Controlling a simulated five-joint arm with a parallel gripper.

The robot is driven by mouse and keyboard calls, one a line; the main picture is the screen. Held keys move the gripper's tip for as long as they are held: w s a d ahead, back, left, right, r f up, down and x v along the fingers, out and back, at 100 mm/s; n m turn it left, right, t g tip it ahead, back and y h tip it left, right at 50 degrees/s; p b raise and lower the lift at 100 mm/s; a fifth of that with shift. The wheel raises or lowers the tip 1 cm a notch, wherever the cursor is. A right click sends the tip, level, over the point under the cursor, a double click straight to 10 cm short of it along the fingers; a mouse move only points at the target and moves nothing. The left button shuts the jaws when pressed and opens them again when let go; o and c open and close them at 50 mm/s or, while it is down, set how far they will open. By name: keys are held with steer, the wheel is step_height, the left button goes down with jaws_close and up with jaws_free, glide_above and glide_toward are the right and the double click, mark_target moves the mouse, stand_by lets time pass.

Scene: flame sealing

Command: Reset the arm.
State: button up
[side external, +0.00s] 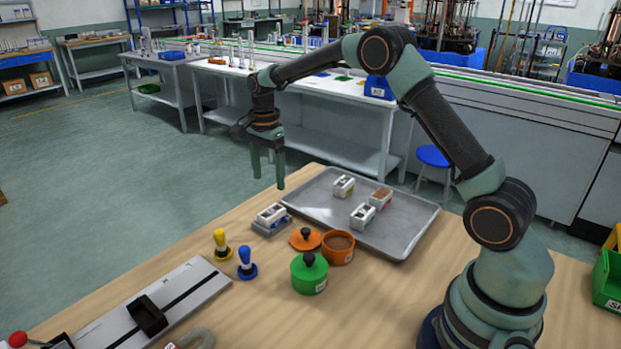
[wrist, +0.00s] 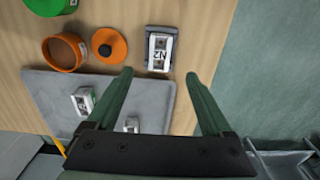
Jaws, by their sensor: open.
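My gripper (side external: 268,164) is open and empty, raised above the far edge of the wooden table (side external: 180,246). Its two fingers point down, apart from everything below; they also show in the wrist view (wrist: 165,88). A white block on a dark grey base (side external: 271,217) stands on the table just below and in front of my gripper. In the wrist view this block (wrist: 160,48) shows dark lettering and lies beyond the fingertips. The metal tray (side external: 410,228) is to the right of my gripper and holds three small blocks (side external: 363,215), one with a brown top.
An orange pot (side external: 338,248), its orange lid (side external: 305,239) and a green lidded pot (side external: 309,274) stand in front of the tray. A yellow-handled stamp (side external: 222,245) and a blue-handled one (side external: 246,264) stand left of them. A grey rail board (side external: 150,305) lies front left. A green bin (side external: 607,281) is far right.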

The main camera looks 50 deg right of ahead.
steer(key=shift+r, duration=0.4)
